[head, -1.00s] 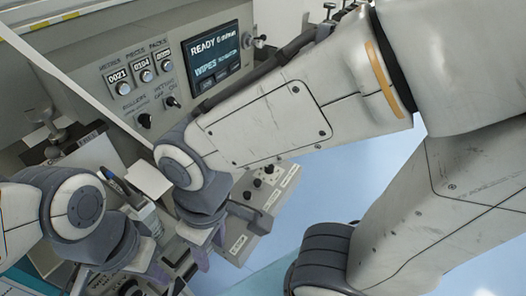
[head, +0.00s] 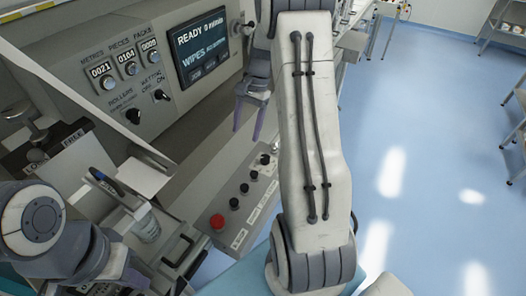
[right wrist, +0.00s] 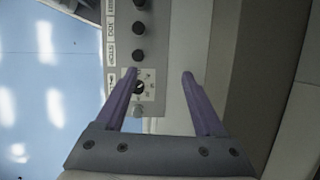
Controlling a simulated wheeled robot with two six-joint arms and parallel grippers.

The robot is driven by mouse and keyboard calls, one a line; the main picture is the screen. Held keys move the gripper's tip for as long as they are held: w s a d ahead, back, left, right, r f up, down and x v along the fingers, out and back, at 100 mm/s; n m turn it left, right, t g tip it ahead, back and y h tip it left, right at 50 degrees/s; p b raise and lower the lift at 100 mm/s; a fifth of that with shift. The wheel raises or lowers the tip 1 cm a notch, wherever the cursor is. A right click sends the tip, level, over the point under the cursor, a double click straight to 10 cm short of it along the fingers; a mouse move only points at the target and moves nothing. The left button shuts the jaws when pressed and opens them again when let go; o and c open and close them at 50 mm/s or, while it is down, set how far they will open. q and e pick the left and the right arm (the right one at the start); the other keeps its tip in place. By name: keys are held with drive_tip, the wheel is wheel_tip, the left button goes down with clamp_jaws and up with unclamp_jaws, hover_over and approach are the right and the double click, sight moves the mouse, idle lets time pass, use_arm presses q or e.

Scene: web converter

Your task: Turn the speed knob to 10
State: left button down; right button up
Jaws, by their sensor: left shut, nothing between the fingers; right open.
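The speed knob appears to be the small black knob on a white dial plate at the far end of the control strip, seen in the head view (head: 265,159) and right wrist view (right wrist: 139,88). Its setting is too small to read. My right gripper (head: 246,130) is open and empty above the machine beside the strip. In the right wrist view my right gripper's (right wrist: 160,73) left finger lies next to the knob and partly overlaps its plate; neither finger clearly touches it. My left gripper (head: 118,268) is at the lower left, shut; its fingertips are hardly visible.
The strip also carries a red button (head: 217,222) and several black knobs. The screen (head: 207,47) reads READY 0 m/min. A panel with counters and two black knobs (head: 133,116) stands left of it. Blue floor (head: 420,130) is open at right.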

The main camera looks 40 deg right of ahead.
sight(265, 156)
drive_tip(key=s+d+f+m, duration=0.2)
drive_tip(key=d+f+m, duration=0.2)
drive_tip(key=d, duration=0.6)
drive_tip(key=shift+t+y, duration=0.4)
drive_tip(key=p+x, duration=0.2)
drive_tip(key=x, duration=0.8)
drive_tip(key=shift+a, duration=0.15)
clamp_jaws()
